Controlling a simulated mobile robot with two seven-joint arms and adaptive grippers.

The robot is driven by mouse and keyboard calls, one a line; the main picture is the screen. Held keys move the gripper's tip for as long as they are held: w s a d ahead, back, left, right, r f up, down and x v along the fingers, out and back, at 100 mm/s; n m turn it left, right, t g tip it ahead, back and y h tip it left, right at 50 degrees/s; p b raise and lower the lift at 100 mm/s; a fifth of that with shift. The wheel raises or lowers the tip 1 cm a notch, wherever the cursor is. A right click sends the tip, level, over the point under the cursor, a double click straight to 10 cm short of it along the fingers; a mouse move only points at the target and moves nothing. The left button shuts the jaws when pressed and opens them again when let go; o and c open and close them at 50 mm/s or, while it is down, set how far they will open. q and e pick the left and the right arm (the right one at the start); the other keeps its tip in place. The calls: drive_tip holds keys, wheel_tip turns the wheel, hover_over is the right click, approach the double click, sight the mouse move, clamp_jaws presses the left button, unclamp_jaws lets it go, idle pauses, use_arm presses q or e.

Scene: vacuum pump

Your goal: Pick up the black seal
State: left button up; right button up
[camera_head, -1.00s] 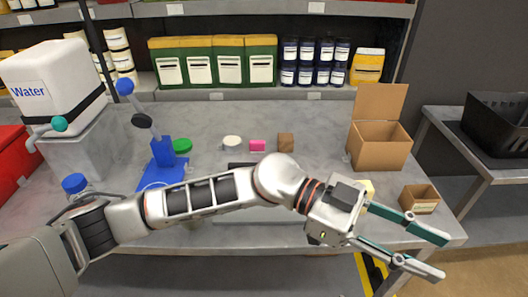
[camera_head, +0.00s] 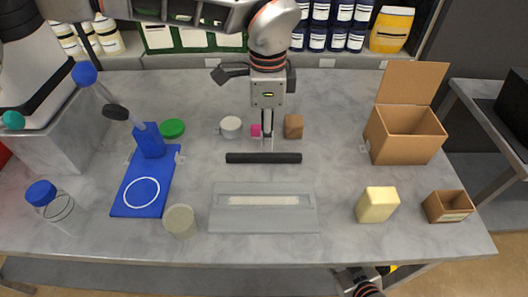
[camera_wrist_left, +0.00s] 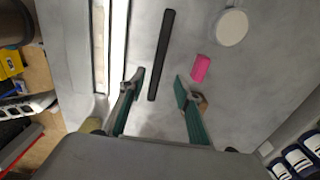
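The black seal (camera_head: 263,158) is a long, thin black bar lying flat on the grey table, behind the grey slotted plate (camera_head: 225,215). It also shows in the left wrist view (camera_wrist_left: 163,45). My left gripper (camera_head: 267,145) points down from above, near the seal's middle. In the left wrist view my left gripper (camera_wrist_left: 158,83) has its two green-backed fingers spread apart. The seal appears between them, with nothing gripped. The gap in height to the seal is hard to judge. Part of my right arm's end shows at the bottom edge; its fingers cannot be made out.
Behind the seal are a pink block (camera_head: 256,130), a white round part (camera_head: 230,127) and a brown block (camera_head: 293,126). A blue stand (camera_head: 128,200) is left. A yellow block (camera_head: 376,204) and cardboard boxes (camera_head: 405,135) are right. Table between seal and yellow block is clear.

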sight(269, 155)
use_arm(q)
drive_tip(key=f, duration=0.2)
drive_tip(key=f+p, duration=0.1)
drive_tip(key=f, duration=0.3)
drive_tip(key=shift+s+d+f, duration=0.15)
drive_tip(key=shift+d+f, duration=0.15)
drive_tip(key=shift+f, duration=0.05)
clamp_jaws()
